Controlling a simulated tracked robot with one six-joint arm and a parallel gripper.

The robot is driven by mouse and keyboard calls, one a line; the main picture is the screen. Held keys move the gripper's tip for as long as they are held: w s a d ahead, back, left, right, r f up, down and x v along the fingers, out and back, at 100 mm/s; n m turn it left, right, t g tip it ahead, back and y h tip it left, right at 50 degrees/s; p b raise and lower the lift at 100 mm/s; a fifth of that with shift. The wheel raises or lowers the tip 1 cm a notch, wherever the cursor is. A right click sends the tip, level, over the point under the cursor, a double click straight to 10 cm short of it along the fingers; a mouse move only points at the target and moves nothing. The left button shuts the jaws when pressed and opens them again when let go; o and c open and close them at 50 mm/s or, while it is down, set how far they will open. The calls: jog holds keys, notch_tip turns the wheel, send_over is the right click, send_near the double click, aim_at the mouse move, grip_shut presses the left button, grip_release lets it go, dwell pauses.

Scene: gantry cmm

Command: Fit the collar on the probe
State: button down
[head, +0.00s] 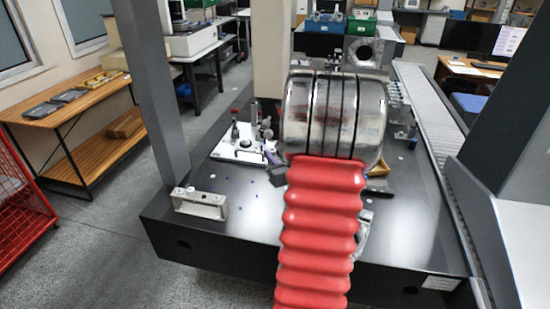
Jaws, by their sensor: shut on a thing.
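My own arm, a red ribbed sleeve topped by a shiny silver drum, fills the middle of the head view and covers part of the dark table. I cannot make out my gripper's fingertips behind it. A dark grey block (277,174) shows at the arm's left edge, with a small purplish piece (270,154) above it; I cannot tell what either is. A white plate (240,146) with small upright fittings (267,128) lies left of the drum. I cannot pick out the collar or the probe with certainty.
Grey gantry posts (150,85) stand at left and right. The table's front left is mostly clear. A wooden bench (75,115) stands farther left.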

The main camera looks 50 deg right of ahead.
jog(key=shift+r, duration=1.5)
jog(key=shift+s+r, duration=0.1)
jog(key=shift+r, duration=0.25)
dwell(0.6)
dwell(0.5)
jog(key=c, duration=1.4)
grip_release()
jog(key=shift+c, duration=0.2)
jog(key=v, duration=1.3)
jog(key=shift+s+a, duration=0.25)
jog(key=shift+s, duration=0.05)
jog(key=shift+w, duration=0.15)
